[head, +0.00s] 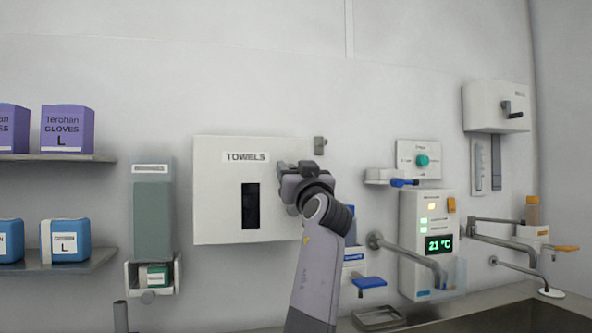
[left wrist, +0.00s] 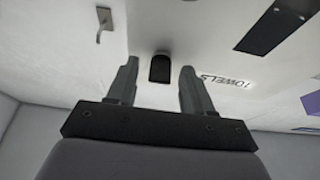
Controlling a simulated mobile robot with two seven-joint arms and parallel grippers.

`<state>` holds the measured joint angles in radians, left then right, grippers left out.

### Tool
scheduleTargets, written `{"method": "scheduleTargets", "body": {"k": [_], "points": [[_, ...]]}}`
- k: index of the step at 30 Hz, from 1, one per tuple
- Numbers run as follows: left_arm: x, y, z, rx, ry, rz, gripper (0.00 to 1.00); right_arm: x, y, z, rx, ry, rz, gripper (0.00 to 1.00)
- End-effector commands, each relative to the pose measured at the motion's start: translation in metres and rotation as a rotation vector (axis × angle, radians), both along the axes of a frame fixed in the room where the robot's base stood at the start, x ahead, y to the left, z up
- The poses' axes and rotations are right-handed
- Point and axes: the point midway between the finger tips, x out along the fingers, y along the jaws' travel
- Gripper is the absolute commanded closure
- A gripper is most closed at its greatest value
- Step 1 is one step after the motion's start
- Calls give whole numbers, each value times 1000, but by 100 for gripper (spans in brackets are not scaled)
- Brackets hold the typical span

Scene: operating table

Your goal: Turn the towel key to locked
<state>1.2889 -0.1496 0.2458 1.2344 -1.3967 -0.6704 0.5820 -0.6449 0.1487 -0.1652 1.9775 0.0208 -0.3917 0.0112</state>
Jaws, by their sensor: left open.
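The white towel dispenser (head: 220,180) hangs on the wall, with a TOWELS label (head: 246,157) and a dark upright slot (head: 250,205). My left gripper (head: 289,172) is at the dispenser's upper right front and hides the key from the head view. In the left wrist view, a small dark key or lock piece (left wrist: 160,68) shows on the white face, between and just beyond the two open fingers (left wrist: 158,76). The fingers stand apart from it on both sides. Which way the key is turned is unclear. My right gripper is not in view.
A metal wall hook (head: 319,145) is just right of the dispenser. A soap dispenser (head: 152,215) and shelves with glove boxes (head: 68,130) are at left. A control panel (head: 428,240), taps and a sink (head: 500,315) are at right.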

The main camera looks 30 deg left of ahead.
Motion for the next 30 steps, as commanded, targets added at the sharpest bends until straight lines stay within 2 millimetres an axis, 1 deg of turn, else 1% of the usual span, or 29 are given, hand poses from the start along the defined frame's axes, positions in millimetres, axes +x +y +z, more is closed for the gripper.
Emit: {"method": "scheduleTargets", "body": {"k": [4, 5, 6, 9, 16, 20, 26, 30], "points": [[0, 0, 0, 0, 0, 0, 49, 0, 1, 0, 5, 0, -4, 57], [0, 0, 0, 0, 0, 0, 59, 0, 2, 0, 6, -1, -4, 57], [0, 0, 0, 0, 0, 0, 72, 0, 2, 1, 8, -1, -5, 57], [0, 0, 0, 0, 0, 0, 100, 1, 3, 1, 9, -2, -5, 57], [0, 0, 0, 5, 6, 1, 100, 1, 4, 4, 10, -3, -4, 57], [-1, 0, 1, 26, 30, 1, 100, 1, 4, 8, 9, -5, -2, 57], [-1, 0, 4, 97, 112, 2, 100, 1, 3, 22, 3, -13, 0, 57], [-1, 1, 5, 170, 199, 1, 100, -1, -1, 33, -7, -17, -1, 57]]}}
